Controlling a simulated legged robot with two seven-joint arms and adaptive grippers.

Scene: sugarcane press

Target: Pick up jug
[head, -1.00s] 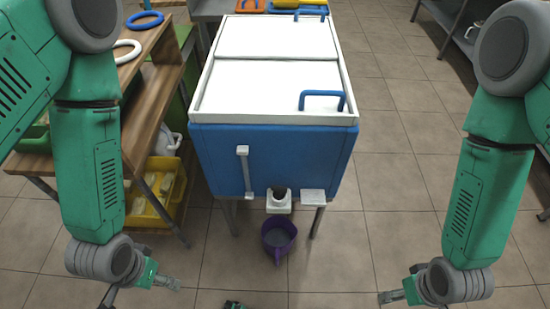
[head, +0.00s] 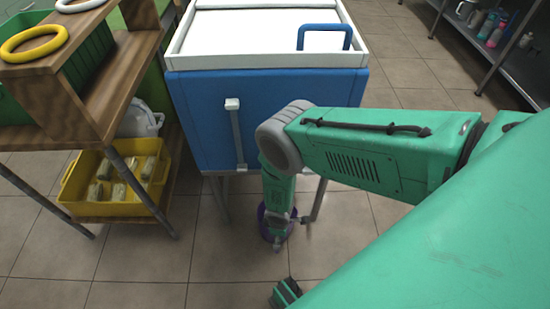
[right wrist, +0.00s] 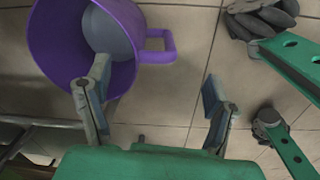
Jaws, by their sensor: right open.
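The purple jug (head: 262,222) stands on the floor below the front of the blue press, mostly hidden behind my right arm in the head view. In the right wrist view the jug (right wrist: 58,50) fills the upper left, with a grey-blue surface inside and its handle (right wrist: 168,45) pointing right. My right gripper (right wrist: 158,90) is open and empty. Its left finger overlaps the jug's rim in the picture; its right finger is clear of it, and the handle shows beyond the gap between them. Contact cannot be told. My left gripper is out of view.
The blue press (head: 200,120) with a white top stands above the jug on thin legs (head: 318,200). A wooden shelf (head: 95,100) with a yellow crate (head: 72,195) is at the left. A metal rack (head: 500,60) is at the far right. Floor in front is free.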

